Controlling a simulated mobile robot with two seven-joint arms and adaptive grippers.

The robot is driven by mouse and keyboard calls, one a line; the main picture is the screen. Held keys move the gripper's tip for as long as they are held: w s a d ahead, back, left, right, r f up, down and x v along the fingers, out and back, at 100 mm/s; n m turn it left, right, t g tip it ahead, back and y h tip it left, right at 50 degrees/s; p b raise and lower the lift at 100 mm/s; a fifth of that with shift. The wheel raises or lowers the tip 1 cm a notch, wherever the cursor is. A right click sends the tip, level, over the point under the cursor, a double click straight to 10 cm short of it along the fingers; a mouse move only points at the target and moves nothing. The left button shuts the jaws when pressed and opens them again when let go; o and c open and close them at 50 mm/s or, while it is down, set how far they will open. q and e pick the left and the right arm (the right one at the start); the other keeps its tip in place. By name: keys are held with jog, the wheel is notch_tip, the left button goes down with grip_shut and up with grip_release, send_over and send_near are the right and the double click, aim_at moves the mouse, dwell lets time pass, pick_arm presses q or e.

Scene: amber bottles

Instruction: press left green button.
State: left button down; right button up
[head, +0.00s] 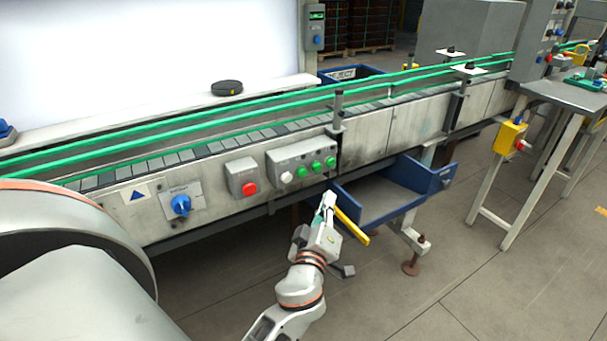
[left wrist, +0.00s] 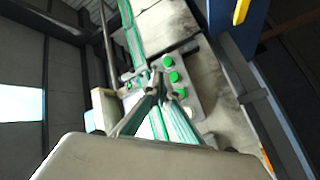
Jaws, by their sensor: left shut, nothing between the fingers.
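A grey control box (head: 300,163) is mounted on the conveyor's front side. It carries a white button (head: 286,177) at its left, then a row of green buttons; the left green button (head: 302,172) is beside the white one. The box and its green buttons also show in the left wrist view, with one green button (left wrist: 173,76) just past the fingertips. My left gripper (head: 328,198) is shut and empty, below and right of the box in the head view. Its fingertips (left wrist: 162,80) appear close before the box, partly covering it; contact cannot be told. My right gripper is out of view.
A red button box (head: 243,178) and a blue knob (head: 181,204) are left on the conveyor side. An open blue drawer (head: 418,178) with a yellow edge (head: 352,225) sits right beside my left gripper. Green rails (head: 230,101) run above the belt.

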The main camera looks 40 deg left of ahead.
aim_at(302, 172)
pick_arm(q)
jog(key=w+a+p, duration=0.2)
jog(key=w+a, duration=0.1)
jog(key=a, duration=0.5)
jog(key=shift+w+p, duration=0.2)
jog(key=shift+p, duration=0.15)
dwell(0.6)
dwell(0.8)
jog(key=shift+a, duration=0.1)
jog(key=shift+w+a, duration=0.2)
jog(key=shift+a, duration=0.15)
dwell(0.3)
